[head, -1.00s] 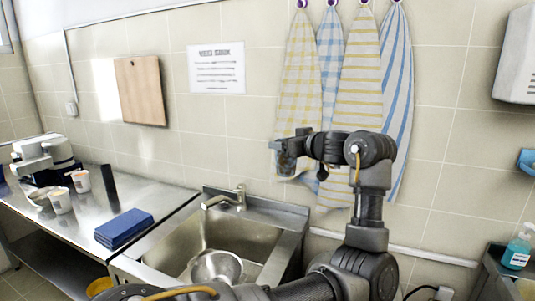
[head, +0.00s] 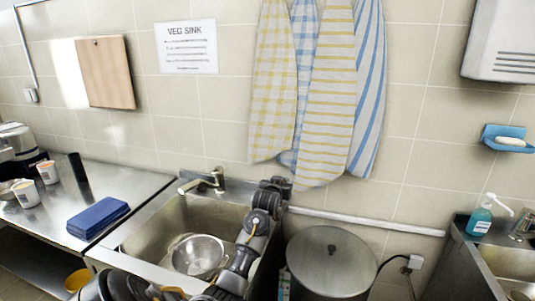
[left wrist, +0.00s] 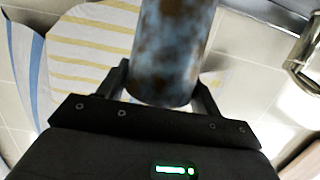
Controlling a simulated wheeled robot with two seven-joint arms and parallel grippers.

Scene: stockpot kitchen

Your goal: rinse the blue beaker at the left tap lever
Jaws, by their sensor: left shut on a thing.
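The blue beaker (left wrist: 172,45) shows in the left wrist view, its blue wall covered with brown stains. My left gripper (left wrist: 163,88) is shut on it, one finger on each side. In the head view, my left arm reaches up over the right side of the left sink (head: 150,222); its wrist is right of the tap, and I cannot make out the beaker there. The left tap (head: 203,183) stands at the sink's back edge, with its lever (head: 219,174) on top. My right gripper is not in view.
A steel bowl (head: 198,256) lies in the left sink. A lidded stockpot (head: 330,262) stands right of it. Towels (head: 325,95) hang on the wall behind. A blue cloth (head: 97,217) lies on the left counter. A second sink (head: 512,265) with a soap bottle (head: 480,218) is at right.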

